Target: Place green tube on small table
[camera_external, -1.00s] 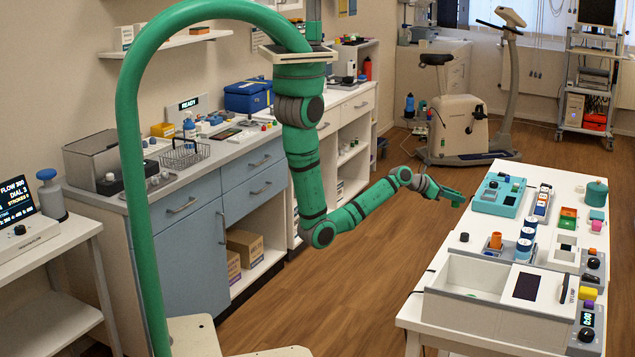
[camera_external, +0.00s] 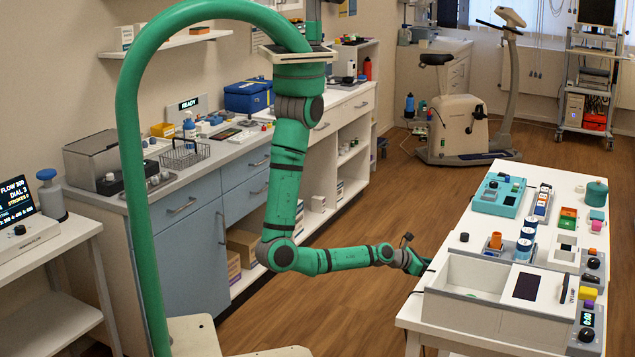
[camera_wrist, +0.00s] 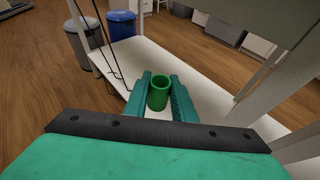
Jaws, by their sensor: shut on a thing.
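The green tube (camera_wrist: 158,92) is upright between the two fingers of my gripper (camera_wrist: 160,98) in the wrist view, its open round end facing the camera. My gripper is shut on it. I cannot tell for sure which surface is the small table.
A white open tray (camera_external: 470,280) and several small devices stand on the long table. In the wrist view, pale posts (camera_wrist: 275,65) rise at the right, dark thin cables (camera_wrist: 98,45) hang at the left, and a blue bin (camera_wrist: 121,25) and a grey bin (camera_wrist: 83,40) stand beyond.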

